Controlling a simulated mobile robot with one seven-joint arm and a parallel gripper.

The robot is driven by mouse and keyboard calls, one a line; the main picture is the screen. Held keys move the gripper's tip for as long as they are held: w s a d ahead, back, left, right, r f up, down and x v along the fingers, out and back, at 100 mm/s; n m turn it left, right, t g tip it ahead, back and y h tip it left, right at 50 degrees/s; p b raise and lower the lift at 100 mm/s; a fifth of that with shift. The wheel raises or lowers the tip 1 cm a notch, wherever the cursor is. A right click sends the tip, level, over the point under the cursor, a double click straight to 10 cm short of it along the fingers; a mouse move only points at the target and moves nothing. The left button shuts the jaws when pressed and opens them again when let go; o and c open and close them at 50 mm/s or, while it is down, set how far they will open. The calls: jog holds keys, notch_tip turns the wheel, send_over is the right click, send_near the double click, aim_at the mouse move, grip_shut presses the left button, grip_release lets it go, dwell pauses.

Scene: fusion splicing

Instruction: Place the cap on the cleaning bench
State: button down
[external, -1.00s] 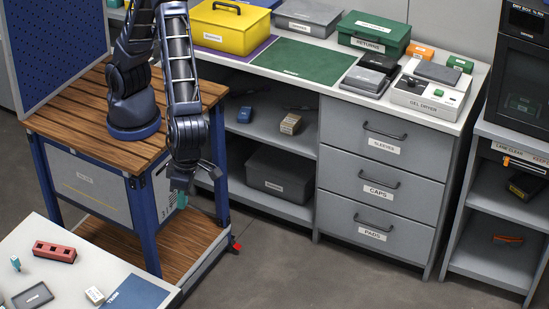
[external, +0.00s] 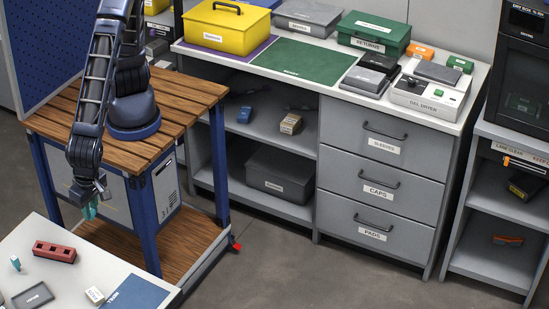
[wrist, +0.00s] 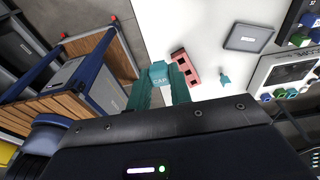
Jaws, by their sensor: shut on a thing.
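My gripper (external: 90,203) hangs in front of the wooden cart, above and behind the far edge of the white bench (external: 75,280) at lower left. In the wrist view, a teal block-shaped cap lettered CAP (wrist: 159,72) sits between the teal fingers of my gripper (wrist: 160,84), which are shut on it. In the external view the cap and fingers blend into one small teal shape. The white bench also shows in the wrist view (wrist: 200,25), beyond the cap. I cannot read a label naming this bench.
On the white bench are a red block with holes (external: 54,252), a small teal piece (external: 15,263), a grey tray (external: 33,296), a small white box (external: 94,295) and a blue mat (external: 140,292). The wooden cart (external: 190,110) stands behind. Bare white surface lies between these objects.

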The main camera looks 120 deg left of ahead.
notch_tip(320, 180, down, 18)
jog(key=shift+f, duration=0.1)
dwell(0.5)
jog(key=shift+f, duration=0.15)
jog(key=c, duration=1.3)
grip_release()
